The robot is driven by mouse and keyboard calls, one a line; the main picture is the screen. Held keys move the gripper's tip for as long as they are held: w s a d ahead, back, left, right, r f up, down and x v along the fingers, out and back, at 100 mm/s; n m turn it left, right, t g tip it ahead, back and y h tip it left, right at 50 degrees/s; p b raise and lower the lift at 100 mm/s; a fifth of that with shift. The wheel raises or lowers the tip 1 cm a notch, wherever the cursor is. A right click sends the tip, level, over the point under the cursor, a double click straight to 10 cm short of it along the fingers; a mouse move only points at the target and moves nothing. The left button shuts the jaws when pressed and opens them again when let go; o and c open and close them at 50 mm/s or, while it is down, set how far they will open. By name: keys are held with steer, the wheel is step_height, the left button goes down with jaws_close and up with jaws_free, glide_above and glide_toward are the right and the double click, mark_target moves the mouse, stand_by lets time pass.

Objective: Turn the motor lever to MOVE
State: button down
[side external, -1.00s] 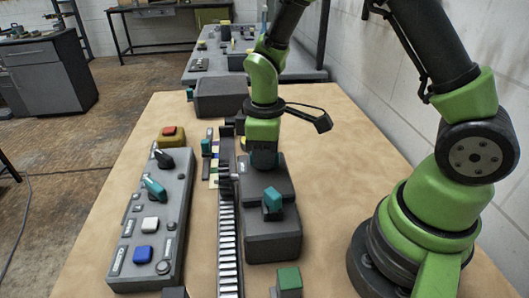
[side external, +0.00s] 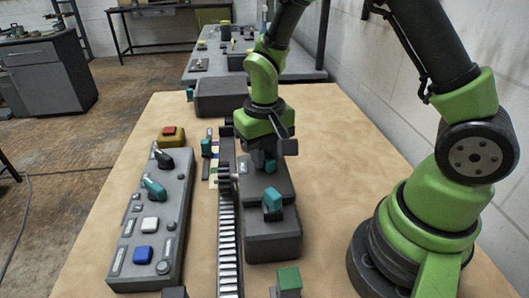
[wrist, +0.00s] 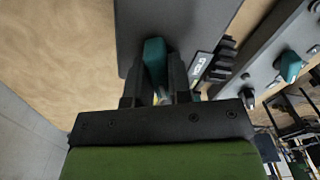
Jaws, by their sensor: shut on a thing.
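A teal lever (wrist: 154,60) stands between my gripper's dark fingers in the wrist view, over a dark grey housing (wrist: 190,20). My gripper (wrist: 158,88) is shut on this lever. In the side view my gripper (side external: 265,150) points down at the far part of the grey housing (side external: 275,240), with the held teal lever (side external: 270,165) partly hidden. A second teal lever (side external: 272,204) stands free on the nearer part of the housing. A small white label (wrist: 200,68) lies beside the held lever; I cannot read it surely.
A grey control panel (side external: 140,222) with a black knob, a teal lever and white and blue buttons lies at left. A toothed rack (side external: 228,250) runs between panel and housing. A green-topped block (side external: 289,280) is in front. The tabletop (side external: 335,150) is clear at right.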

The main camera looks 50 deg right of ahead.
steer(key=shift+m, duration=2.2)
steer(key=c, duration=1)
jaws_free()
steer(key=shift+c, duration=0.2)
step_height(320, 180, up, 10)
steer(key=shift+r, duration=0.1)
steer(key=s+a+r+n+t+y, duration=0.1)
steer(key=s+r+n+t, duration=0.4)
steer(key=s+r, duration=0.5)
steer(key=s+t+y, duration=0.1)
steer(key=s+t, duration=0.1)
steer(key=s, duration=0.2)
steer(key=shift+a, duration=0.15)
